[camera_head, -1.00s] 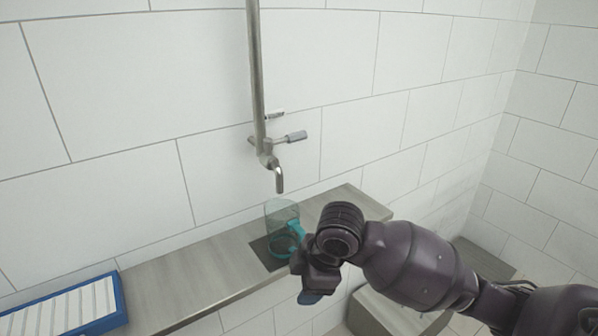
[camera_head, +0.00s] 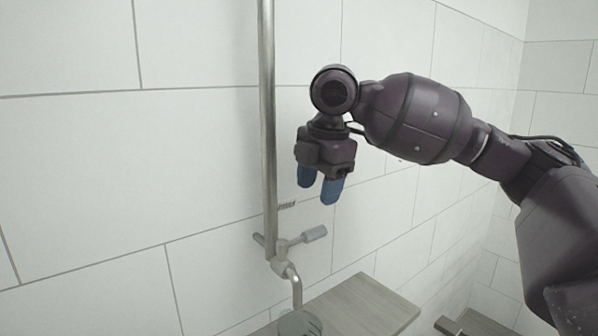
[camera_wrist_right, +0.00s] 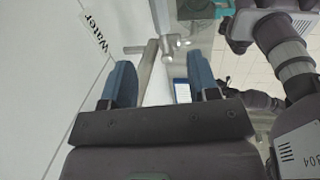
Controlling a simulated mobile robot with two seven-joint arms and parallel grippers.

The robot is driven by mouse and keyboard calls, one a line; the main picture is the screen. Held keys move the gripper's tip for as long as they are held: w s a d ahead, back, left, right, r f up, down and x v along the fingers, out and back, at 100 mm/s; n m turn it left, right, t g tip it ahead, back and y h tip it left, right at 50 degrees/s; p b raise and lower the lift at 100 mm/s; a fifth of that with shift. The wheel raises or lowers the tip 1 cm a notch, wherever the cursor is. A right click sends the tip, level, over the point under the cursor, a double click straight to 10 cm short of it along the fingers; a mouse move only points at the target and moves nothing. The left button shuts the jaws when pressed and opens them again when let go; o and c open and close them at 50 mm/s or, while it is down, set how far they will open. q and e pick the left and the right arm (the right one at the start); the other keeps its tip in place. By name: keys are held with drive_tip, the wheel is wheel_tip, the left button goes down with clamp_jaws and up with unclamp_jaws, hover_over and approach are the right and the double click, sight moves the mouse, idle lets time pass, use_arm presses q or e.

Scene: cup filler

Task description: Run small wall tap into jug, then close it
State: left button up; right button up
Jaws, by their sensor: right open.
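The small wall tap (camera_head: 291,268) hangs from a vertical pipe, its grey lever handle (camera_head: 315,233) pointing right and its spout turned down. The clear jug (camera_head: 300,324) stands below the spout, cut off by the bottom edge of the head view. No water stream shows. My right gripper (camera_head: 319,188) is open, its blue fingers pointing down above the handle, apart from it. In the right wrist view the tap handle (camera_wrist_right: 148,66) appears between the open fingers, farther off.
The grey shelf (camera_head: 362,306) runs along the tiled wall, with a free right end. The vertical pipe (camera_head: 267,120) stands left of my right gripper. A small "Water" label (camera_wrist_right: 93,31) is on the wall near the tap.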

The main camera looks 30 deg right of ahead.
sight(312, 231)
drive_tip(key=f, duration=0.2)
drive_tip(key=w+f, duration=0.1)
drive_tip(key=f, duration=0.2)
drive_tip(key=f+b, duration=0.1)
drive_tip(key=f, duration=0.2)
drive_tip(key=shift+w+f, duration=0.15)
drive_tip(key=shift+w, duration=0.05)
use_arm(q)
drive_tip(key=shift+s+f, duration=0.25)
drive_tip(key=shift+f, duration=0.2)
drive_tip(key=shift+s+f, duration=0.2)
drive_tip(key=shift+f, duration=0.25)
use_arm(e)
drive_tip(key=shift+w+f, duration=0.15)
drive_tip(key=shift+f, duration=0.5)
clamp_jaws()
use_arm(q)
drive_tip(key=shift+s+a+f, duration=0.1)
drive_tip(key=shift+s+f, duration=0.05)
drive_tip(key=shift+s, duration=0.15)
drive_tip(key=shift+w, duration=0.2)
